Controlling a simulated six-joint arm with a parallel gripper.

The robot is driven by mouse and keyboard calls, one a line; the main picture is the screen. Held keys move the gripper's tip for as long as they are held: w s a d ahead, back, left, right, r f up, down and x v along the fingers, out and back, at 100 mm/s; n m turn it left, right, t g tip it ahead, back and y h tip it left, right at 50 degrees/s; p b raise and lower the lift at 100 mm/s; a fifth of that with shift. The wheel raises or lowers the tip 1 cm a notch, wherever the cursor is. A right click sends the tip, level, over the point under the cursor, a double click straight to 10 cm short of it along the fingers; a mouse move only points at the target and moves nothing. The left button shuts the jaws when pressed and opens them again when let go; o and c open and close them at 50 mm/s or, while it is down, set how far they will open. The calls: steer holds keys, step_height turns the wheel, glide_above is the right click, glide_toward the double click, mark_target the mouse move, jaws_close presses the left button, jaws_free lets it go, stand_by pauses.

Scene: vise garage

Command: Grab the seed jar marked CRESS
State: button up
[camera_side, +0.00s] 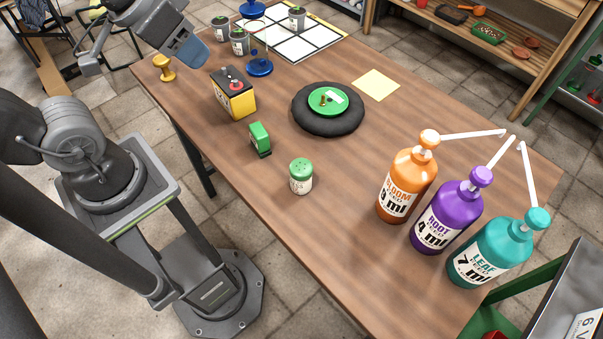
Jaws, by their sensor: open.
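No label reading CRESS can be made out. Three small jars stand at the back of the table: one at the left (220,28), one just in front of it (239,43), and one farther right (297,19) by the white grid. Their labels are too small to read. A separate white jar with a holed green lid (301,177) stands upright near the table's front edge, its print also unreadable. My gripper (190,52) hangs at the upper left, above the table's left edge. It is open, with nothing seen in it, and apart from all the jars.
A black and yellow battery (234,94), a green block (260,138) and a black disc with a green top (328,109) occupy the middle. A blue stand (259,67) is close to the back jars. Orange (405,185), purple (446,217) and teal (492,252) pump bottles stand right.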

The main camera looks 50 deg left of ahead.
steer(key=o, duration=0.7)
steer(key=shift+c, duration=0.2)
steer(key=n+g, duration=0.6)
steer(key=n, duration=0.2)
glide_above(301, 167)
step_height(301, 167, down, 14)
step_height(301, 167, down, 13)
steer(key=shift+f, duration=0.15)
